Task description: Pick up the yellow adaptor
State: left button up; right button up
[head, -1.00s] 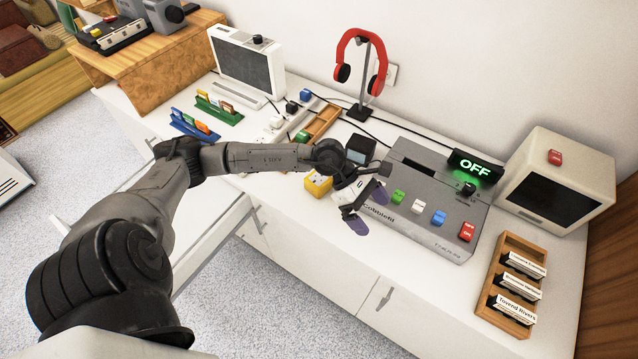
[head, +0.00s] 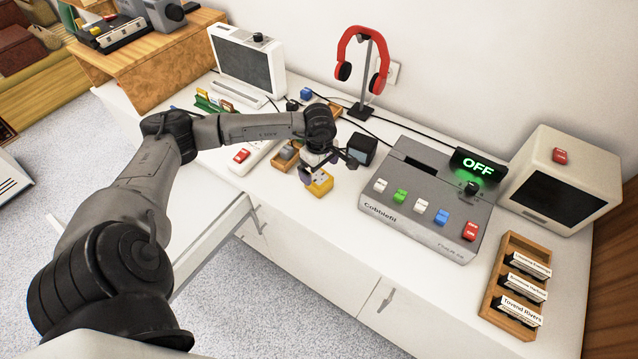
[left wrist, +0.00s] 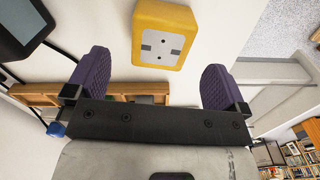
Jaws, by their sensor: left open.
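The yellow adaptor (head: 321,183) lies on the white cabinet top, in front of the black cube. In the left wrist view the adaptor (left wrist: 164,36) shows a pale face with two dark slots, and lies just beyond and between the fingertips. My left gripper (head: 322,170) hangs close over the adaptor in the head view. Its two purple fingers stand wide apart with nothing between them in the left wrist view (left wrist: 157,75). I cannot tell the exact gap between fingers and adaptor. My right gripper is not in view.
A grey console (head: 415,205) with coloured switches stands to the right, and a black cube (head: 362,148) just behind the adaptor. A wooden tray (head: 284,158) and a white power strip (head: 243,158) lie left. An open drawer (head: 215,240) juts out in front.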

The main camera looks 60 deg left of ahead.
aim_at(319, 177)
pick_arm(q)
jog(key=shift+d+f+b, duration=0.1)
jog(key=shift+f+b, duration=0.55)
jog(key=shift+f, duration=2.55)
jog(key=c, duration=1.2)
jog(key=shift+r, duration=0.15)
